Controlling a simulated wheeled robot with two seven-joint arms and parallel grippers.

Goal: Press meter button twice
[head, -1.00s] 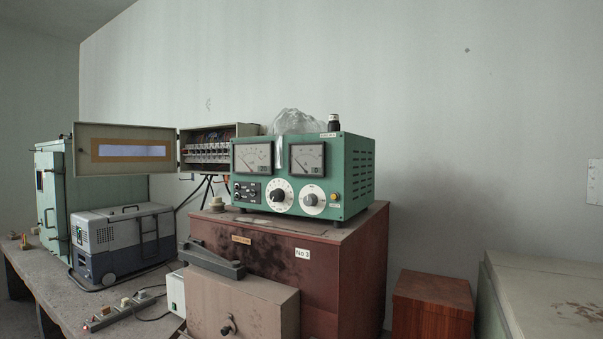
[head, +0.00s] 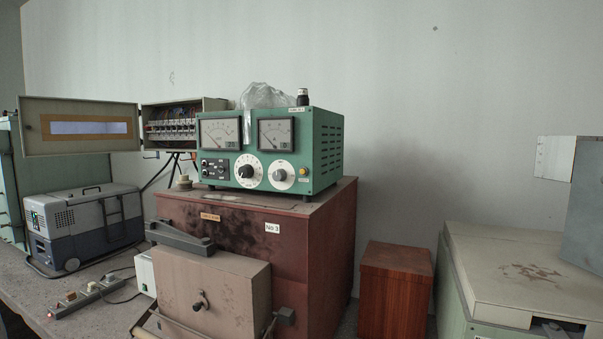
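The green meter box (head: 325,157) stands on a large reddish-brown cabinet in the head view. Its front has two analogue gauges, the left gauge (head: 221,133) and the right gauge (head: 277,133). Below them are two white dials with knobs and a small black switch panel (head: 215,168). A small yellow button (head: 303,172) is at the lower right of the front face. A black-capped item (head: 303,97) stands on top of the box. Neither of my grippers is in view, and nothing touches the meter.
The brown cabinet (head: 290,265) bears the meter, with a smaller brown box (head: 235,289) in front. An open fuse box (head: 175,124) and a grey-blue case (head: 85,225) are to the left. A wooden box (head: 393,290) and a pale green cabinet (head: 505,255) are to the right.

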